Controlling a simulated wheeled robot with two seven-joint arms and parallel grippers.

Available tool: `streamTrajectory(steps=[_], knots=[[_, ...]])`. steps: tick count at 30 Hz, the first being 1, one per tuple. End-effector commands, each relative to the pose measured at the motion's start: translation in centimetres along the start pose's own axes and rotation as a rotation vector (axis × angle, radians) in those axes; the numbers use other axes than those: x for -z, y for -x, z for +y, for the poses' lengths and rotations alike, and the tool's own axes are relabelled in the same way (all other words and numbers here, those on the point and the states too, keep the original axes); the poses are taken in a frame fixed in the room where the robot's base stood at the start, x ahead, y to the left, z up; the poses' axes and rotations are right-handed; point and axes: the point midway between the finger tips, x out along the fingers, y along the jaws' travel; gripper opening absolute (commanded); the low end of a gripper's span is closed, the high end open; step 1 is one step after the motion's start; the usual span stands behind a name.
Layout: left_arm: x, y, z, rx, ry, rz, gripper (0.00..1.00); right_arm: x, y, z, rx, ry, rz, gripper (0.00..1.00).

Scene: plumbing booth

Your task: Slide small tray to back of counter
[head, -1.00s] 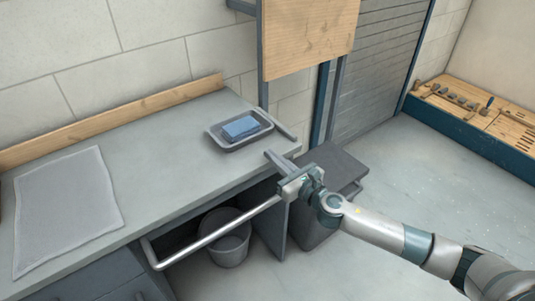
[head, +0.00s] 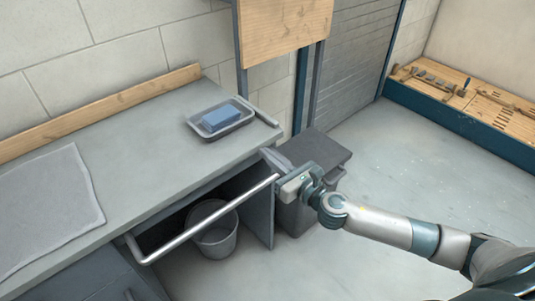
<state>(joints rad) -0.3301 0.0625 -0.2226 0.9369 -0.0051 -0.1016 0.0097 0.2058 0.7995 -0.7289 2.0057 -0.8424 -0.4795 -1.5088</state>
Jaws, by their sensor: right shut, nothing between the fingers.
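The small tray (head: 209,136) is a shallow grey tray with a blue block (head: 220,117) in it. It sits on the grey counter (head: 130,150) near the right end, with some bare counter between it and the front edge. My right gripper (head: 272,160) is shut and empty, just off the counter's front right corner, below and to the right of the tray. It does not touch the tray. My left gripper is not in view.
A metal rail (head: 200,225) runs along the counter's front. A grey mat (head: 45,210) lies on the counter's left. A wooden backboard (head: 100,115) edges the wall. A bucket (head: 215,236) stands under the counter; a dark bin (head: 315,150) stands at its right end.

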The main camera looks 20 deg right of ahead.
Motion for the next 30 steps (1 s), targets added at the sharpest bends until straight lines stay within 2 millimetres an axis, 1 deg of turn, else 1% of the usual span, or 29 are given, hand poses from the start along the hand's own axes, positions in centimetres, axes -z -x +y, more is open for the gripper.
streamTrajectory(steps=[4,8,11,15,17,20,24,26,27,29,30], knots=[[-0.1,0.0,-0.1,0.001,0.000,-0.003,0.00,1.0,1.0,0.4,0.075,-0.230,0.010,0.00],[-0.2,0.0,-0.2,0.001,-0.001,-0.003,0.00,2.6,2.3,0.3,0.177,-0.506,0.023,0.00],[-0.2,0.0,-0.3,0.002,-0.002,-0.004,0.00,4.4,3.6,0.1,0.264,-0.718,0.035,0.00],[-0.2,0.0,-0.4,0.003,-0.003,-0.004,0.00,7.7,5.4,-0.2,0.386,-0.992,0.054,0.00],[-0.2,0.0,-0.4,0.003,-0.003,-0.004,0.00,9.4,6.1,-0.3,0.438,-1.098,0.063,0.00],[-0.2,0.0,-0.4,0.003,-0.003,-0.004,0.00,12.8,7.3,-0.4,0.525,-1.267,0.079,0.00],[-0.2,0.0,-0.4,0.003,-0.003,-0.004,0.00,19.0,8.9,-0.6,0.646,-1.483,0.107,0.00],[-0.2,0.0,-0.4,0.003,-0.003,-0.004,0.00,21.4,9.4,-0.6,0.684,-1.553,0.117,0.00],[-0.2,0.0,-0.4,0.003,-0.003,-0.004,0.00,23.1,9.8,-0.5,0.709,-1.598,0.124,0.00],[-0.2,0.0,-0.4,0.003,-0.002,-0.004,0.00,25.7,10.4,-0.5,0.749,-1.664,0.134,0.00],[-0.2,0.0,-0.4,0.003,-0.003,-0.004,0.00,27.6,11.0,-0.4,0.777,-1.711,0.140,0.00]])
